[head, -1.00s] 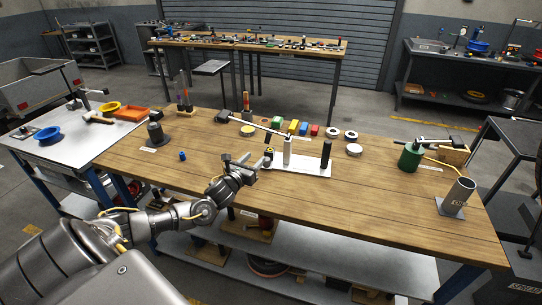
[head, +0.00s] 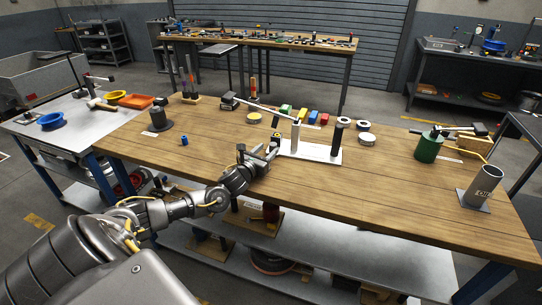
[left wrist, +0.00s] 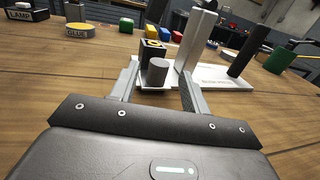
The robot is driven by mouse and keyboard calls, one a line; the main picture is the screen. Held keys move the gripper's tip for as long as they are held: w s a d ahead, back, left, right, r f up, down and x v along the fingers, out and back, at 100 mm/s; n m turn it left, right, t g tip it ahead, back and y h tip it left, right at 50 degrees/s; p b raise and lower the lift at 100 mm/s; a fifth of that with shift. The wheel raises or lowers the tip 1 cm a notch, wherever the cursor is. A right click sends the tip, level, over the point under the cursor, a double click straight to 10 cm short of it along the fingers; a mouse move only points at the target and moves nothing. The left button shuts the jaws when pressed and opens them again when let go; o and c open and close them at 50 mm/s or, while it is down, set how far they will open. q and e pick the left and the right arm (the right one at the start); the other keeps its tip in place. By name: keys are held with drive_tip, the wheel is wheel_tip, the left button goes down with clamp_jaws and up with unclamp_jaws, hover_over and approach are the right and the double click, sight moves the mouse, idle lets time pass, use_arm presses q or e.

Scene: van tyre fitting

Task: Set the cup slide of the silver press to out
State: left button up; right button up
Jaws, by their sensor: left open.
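The silver press has a white base plate (head: 318,152), a silver post (head: 296,134) and a dark post (head: 338,139). A long lever runs from the silver post up to the left. At the left end of the base is a small black block with a yellow mark (left wrist: 152,50) and a grey knob (left wrist: 158,72) in front of it, which appear to be the cup slide. My left gripper (head: 258,152) is open at that end. In the left wrist view its fingers (left wrist: 160,90) stand on either side of the knob, with gaps; contact is not visible.
A glue tin (left wrist: 75,31) and a lamp box (left wrist: 26,14) lie to the left in the left wrist view. Coloured blocks (head: 300,114) stand behind the press. A green can (head: 428,148) and an oil cup (head: 482,184) stand to the right. The front wood is clear.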

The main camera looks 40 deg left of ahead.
sight(271, 146)
use_arm(q)
drive_tip(key=w, duration=0.2)
drive_tip(key=w+b, duration=0.1)
drive_tip(key=shift+a+f, duration=0.25)
drive_tip(key=shift+f, duration=0.05)
drive_tip(key=shift+w+r+b, duration=0.2)
drive_tip(key=shift+w+b, duration=0.1)
drive_tip(key=shift+w, duration=0.2)
clamp_jaws()
use_arm(e)
drive_tip(key=shift+d+f, duration=0.8)
drive_tip(key=shift+f, duration=0.25)
